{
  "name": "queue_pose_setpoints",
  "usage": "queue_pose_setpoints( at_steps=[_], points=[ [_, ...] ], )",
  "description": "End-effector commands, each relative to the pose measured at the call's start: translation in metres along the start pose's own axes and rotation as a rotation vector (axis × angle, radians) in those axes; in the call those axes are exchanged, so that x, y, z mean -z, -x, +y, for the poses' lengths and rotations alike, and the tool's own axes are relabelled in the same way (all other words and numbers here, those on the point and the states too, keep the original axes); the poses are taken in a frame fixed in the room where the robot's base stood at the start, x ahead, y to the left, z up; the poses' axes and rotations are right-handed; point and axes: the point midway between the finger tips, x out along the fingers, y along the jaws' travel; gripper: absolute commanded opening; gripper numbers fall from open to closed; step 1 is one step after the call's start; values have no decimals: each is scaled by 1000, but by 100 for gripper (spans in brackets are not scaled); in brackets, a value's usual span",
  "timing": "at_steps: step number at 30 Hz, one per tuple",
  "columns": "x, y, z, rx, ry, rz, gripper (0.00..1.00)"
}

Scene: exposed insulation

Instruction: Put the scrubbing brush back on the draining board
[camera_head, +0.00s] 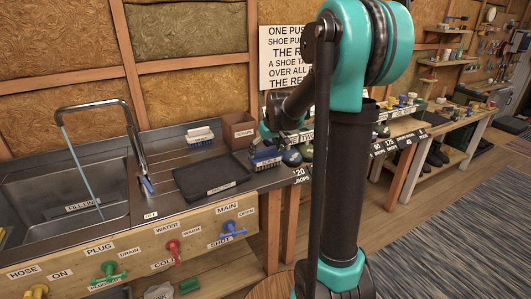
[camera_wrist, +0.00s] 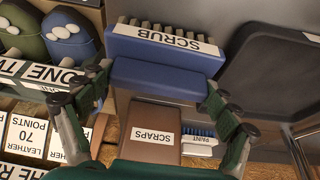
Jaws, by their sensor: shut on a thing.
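The blue scrubbing brush (camera_head: 265,159), with a white label reading SCRUB, is at the right end of the metal draining board (camera_head: 160,163). In the wrist view the brush (camera_wrist: 165,47) lies across the upper middle, its bristles toward the top. My gripper (camera_wrist: 160,88) has a finger on each side of the brush's blue body and is shut on it. In the head view my gripper (camera_head: 268,138) is just above the brush, partly hidden by my arm. Whether the brush touches the board or hangs just above it, I cannot tell.
A black tray (camera_head: 211,180) lies on the board, left of the brush. A brown SCRAPS box (camera_head: 238,131) and a white-and-blue PAINT brush (camera_head: 200,135) stand behind it. The sink (camera_head: 60,195) with its tap is at far left. Shoes (camera_wrist: 68,32) and labelled boxes lie beyond the board's right end.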

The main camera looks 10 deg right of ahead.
Motion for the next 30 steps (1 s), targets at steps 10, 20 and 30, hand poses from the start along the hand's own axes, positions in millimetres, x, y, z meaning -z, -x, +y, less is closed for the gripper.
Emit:
queue_pose_setpoints(
  at_steps=[10,20,30],
  points=[
    [-2,-5,0,0,0,0,53],
    [-3,-7,0,0,0,0,100],
    [-2,1,0,0,0,0,100]
  ],
)
